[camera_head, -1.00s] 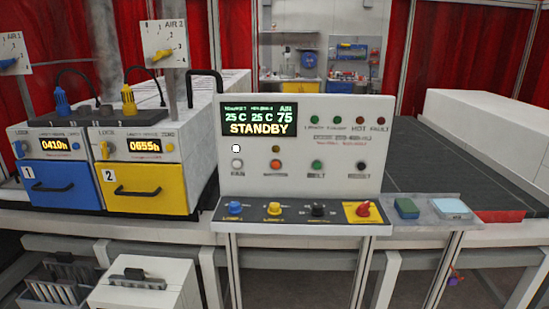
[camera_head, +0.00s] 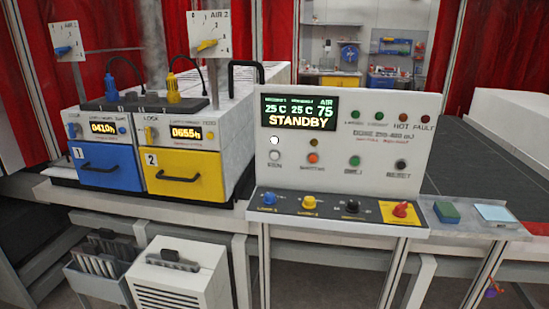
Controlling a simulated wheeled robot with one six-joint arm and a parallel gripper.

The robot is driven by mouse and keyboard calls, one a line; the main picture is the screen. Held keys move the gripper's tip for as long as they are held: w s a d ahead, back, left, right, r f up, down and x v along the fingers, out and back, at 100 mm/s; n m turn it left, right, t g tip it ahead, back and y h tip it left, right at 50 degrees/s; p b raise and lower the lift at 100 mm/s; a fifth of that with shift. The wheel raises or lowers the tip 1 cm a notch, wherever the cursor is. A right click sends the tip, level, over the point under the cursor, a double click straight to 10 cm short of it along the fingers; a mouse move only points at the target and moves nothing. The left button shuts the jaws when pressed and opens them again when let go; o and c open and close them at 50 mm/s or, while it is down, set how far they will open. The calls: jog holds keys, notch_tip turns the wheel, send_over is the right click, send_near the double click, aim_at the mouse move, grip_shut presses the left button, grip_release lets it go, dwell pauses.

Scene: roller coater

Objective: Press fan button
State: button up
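The white control panel (camera_head: 400,120) stands upright at centre right. Its display (camera_head: 300,112) reads STANDBY, with 25 C, 25 C and AIR 75. Below the display at the left, a round white button (camera_head: 275,156) sits just above a small label that seems to read FAN; the text is blurred. A white lamp (camera_head: 274,140) is above that button. An orange button (camera_head: 313,158), a green button (camera_head: 354,161) and a black button (camera_head: 400,165) are in the same row. My gripper is not in view.
A sloped ledge below the panel carries blue, yellow and black knobs and a red knob (camera_head: 401,209) on a yellow plate. Blue drawer unit 1 (camera_head: 98,178) and yellow drawer unit 2 (camera_head: 180,185) stand at left. A dark conveyor belt (camera_head: 480,165) runs behind at right.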

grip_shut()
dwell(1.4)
